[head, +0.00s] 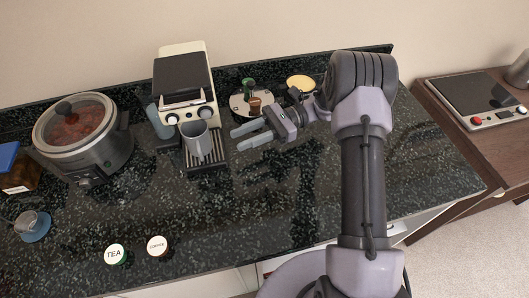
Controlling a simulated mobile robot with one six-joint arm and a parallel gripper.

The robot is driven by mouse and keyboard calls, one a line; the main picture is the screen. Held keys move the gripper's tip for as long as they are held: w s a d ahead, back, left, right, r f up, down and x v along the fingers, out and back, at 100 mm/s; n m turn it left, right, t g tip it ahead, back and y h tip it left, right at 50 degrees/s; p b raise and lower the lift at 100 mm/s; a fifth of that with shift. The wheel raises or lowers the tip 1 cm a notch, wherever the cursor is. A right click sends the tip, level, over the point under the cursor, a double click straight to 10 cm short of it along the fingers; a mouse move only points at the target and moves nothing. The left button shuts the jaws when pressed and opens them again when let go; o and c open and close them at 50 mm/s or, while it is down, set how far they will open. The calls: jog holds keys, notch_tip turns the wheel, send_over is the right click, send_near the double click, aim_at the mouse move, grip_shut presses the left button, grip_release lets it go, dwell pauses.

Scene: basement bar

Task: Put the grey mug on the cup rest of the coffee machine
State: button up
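The grey mug (197,139) sits upright at the front of the coffee machine (184,83), over the dark slatted cup rest (206,165). It looks to be standing on the rest, though its base contact is hard to make out. My gripper (237,139) is just right of the mug, its two fingers apart and pointing left toward it. Nothing is between the fingers, and a small gap shows between the fingertips and the mug.
A slow cooker (101,151) stands left of the machine. Tea (115,254) and coffee (157,246) jars are near the front edge. A round tray (240,103) with small items is behind my gripper. The front-middle counter is clear.

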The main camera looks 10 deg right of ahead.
jog(key=s+r+n+t+h, duration=0.2)
jog(key=s+r+n+h, duration=0.4)
jog(key=s+r+h, duration=0.45)
jog(key=s+d+r+n+t+h, duration=0.4)
jog(key=s+d+t, duration=0.2)
jog(key=s+t, duration=0.2)
jog(key=shift+s+t, duration=0.3)
jog(key=shift+s, duration=0.95)
jog(key=shift+h, duration=0.25)
